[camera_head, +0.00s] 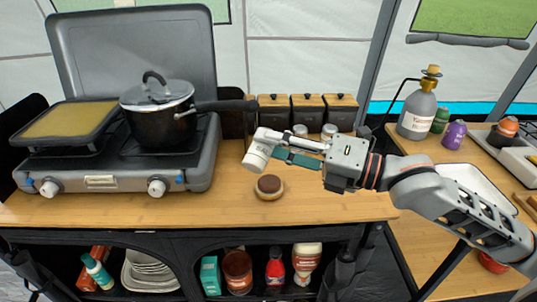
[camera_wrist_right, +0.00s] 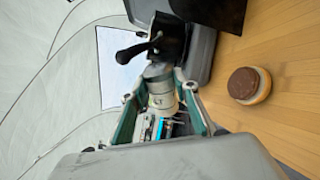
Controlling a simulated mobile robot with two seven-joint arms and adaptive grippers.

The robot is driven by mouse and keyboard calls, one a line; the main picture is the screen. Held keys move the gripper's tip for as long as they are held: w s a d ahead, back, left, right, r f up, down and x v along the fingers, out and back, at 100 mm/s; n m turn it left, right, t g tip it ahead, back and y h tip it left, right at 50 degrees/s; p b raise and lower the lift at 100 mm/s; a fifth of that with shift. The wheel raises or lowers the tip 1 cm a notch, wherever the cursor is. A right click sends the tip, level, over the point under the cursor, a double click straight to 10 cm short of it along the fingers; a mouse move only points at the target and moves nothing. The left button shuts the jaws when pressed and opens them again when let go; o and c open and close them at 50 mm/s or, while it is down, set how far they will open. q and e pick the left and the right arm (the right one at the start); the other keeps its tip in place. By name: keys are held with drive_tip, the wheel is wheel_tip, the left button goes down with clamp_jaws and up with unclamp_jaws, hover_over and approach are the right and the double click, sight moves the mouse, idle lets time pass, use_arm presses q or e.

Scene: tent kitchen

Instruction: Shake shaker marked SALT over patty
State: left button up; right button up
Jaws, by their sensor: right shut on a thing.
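My right gripper (camera_head: 278,147) is shut on a pale shaker with a metallic end (camera_head: 257,153), which it holds in the air, tilted, with its outer end pointing down and left. In the right wrist view the shaker (camera_wrist_right: 160,88) sits between the two green-sided fingers. The patty also shows at the right of the wrist view (camera_wrist_right: 243,82). My left gripper is not in view.
A camping stove (camera_head: 110,180) with a lidded pot (camera_head: 160,125) and a griddle (camera_head: 68,121) stands at left. The table (camera_head: 335,207) is clear around the patty. A bottle (camera_head: 417,115) stands at right.

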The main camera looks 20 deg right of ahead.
drive_tip(key=shift+f, duration=0.3)
drive_tip(key=shift+r, duration=0.15)
drive_tip(key=m, duration=0.1)
drive_tip(key=m+p, duration=0.1)
drive_tip(key=shift+r+m+y+p, duration=0.3)
drive_tip(key=shift+r+m, duration=0.1)
drive_tip(key=shift+m+p, duration=1.3)
drive_tip(key=shift+m, duration=0.1)
drive_tip(key=m+p, duration=0.2)
drive_tip(key=f+m+p, duration=0.1)
drive_tip(key=m+p, duration=0.1)
drive_tip(key=shift+d+p, duration=0.1)
drive_tip(key=shift+p, duration=0.25)
drive_tip(key=shift+w+f+m+p, duration=0.1)
drive_tip(key=shift+m+p, duration=0.4)
drive_tip(key=shift+f+m+p, duration=0.3)
drive_tip(key=shift+m+p, duration=0.5)
drive_tip(key=shift+p, duration=0.2)
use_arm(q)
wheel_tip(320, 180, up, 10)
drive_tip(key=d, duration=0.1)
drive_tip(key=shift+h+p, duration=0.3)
use_arm(e)
drive_tip(key=shift+f+m, duration=0.25)
drive_tip(key=shift+m, duration=0.05)
